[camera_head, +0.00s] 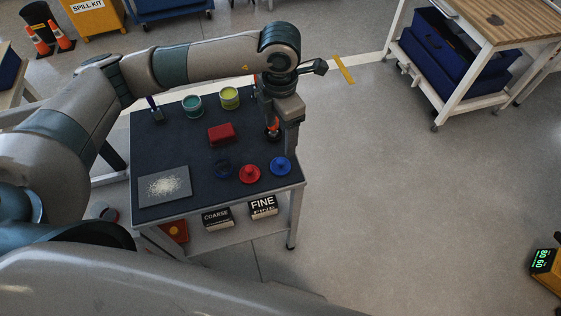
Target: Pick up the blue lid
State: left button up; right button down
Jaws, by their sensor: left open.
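The blue lid (281,166) lies on the dark top of a small table (180,218), near its right front corner. It is round with a knob on top. A similar red lid (249,174) lies just left of it. My left gripper (272,133) points down over the right part of the table, behind the blue lid in the picture and apart from it. It is open, with nothing visible in it. The wrist hides part of the jaws. My right gripper is not in view.
A grey plate with pale grains (150,190) lies at the left.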

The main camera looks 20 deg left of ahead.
pick_arm(q)
jog(key=p, duration=0.2)
send_over(281, 160)
notch_tip(281, 160, down, 7)
jog(key=shift+a+r, duration=0.1)
jog(key=shift+a, duration=0.05)
jog(key=shift+f, duration=0.55)
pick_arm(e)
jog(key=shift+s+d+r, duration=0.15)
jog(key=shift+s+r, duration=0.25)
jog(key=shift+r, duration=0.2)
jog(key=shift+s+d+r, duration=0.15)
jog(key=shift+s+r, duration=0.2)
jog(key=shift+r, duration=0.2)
pick_arm(q)
jog(key=shift+s+f+p, duration=0.1)
jog(key=shift+f+p, duration=0.65)
jog(key=shift+p, duration=0.2)
notch_tip(281, 160, down, 3)
jog(key=shift+p, duration=0.6)
jog(key=shift+f, duration=0.35)
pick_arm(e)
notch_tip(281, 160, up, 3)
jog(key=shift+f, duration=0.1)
pick_arm(q)
jog(key=shift+c, duration=0.7)
jog(key=c, duration=1)
